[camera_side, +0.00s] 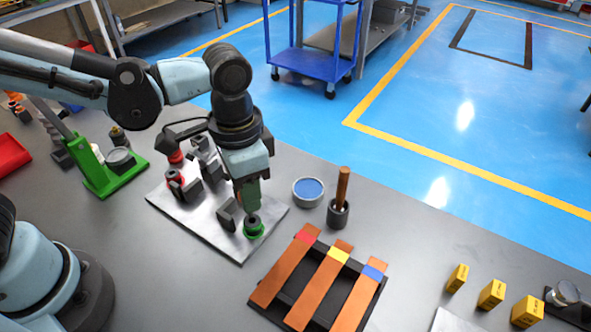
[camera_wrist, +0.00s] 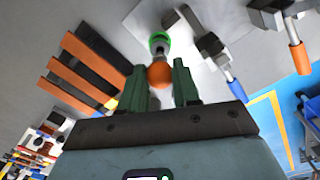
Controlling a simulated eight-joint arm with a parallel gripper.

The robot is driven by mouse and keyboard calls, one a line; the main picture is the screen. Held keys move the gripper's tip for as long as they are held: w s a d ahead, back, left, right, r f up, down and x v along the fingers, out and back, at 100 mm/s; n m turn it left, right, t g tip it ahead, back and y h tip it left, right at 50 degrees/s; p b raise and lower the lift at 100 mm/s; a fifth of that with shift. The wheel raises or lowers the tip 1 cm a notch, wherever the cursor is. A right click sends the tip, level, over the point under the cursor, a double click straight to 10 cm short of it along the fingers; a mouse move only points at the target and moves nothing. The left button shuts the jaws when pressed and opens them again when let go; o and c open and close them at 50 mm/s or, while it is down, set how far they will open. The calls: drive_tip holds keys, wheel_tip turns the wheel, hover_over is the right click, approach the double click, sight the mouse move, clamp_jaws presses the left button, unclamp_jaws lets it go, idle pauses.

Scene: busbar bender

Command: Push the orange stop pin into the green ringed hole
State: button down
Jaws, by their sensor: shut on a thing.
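The orange stop pin shows its round orange knob (camera_wrist: 160,74) between the two green fingers of my gripper (camera_wrist: 159,66) in the wrist view, and the fingers are shut on it. Its grey shank runs from the knob toward the green ring (camera_wrist: 158,38). In the side view my gripper (camera_side: 250,206) points down just above the green ring (camera_side: 261,231) at the front corner of the metal plate (camera_side: 217,236). The fingers hide the orange knob there. How deep the shank sits in the hole, I cannot tell.
Clamps and dark blocks (camera_side: 228,213) stand on the plate close to my gripper. A blue-topped tin (camera_side: 308,190) and a cup with a wooden handle (camera_side: 339,212) stand to the right. A rack with copper bars (camera_side: 319,283) lies in front. Yellow blocks (camera_side: 491,293) stand further right.

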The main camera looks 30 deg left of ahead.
drive_tip(key=shift+f, duration=1.75)
drive_tip(key=c, duration=0.7)
unclamp_jaws()
drive_tip(key=shift+c, duration=0.2)
wheel_tip(320, 180, up, 12)
drive_tip(key=shift+r, duration=0.1)
drive_tip(key=a+f+n+t, duration=0.2)
drive_tip(key=a+n+t, duration=0.1)
drive_tip(key=a, duration=0.5)
drive_tip(key=a+f+n+t, duration=0.2)
drive_tip(key=a+n+t, duration=0.1)
drive_tip(key=a, duration=0.5)
drive_tip(key=shift+w+a+t, duration=0.25)
drive_tip(key=shift+a+t, duration=0.05)
drive_tip(key=shift+t, duration=0.3)
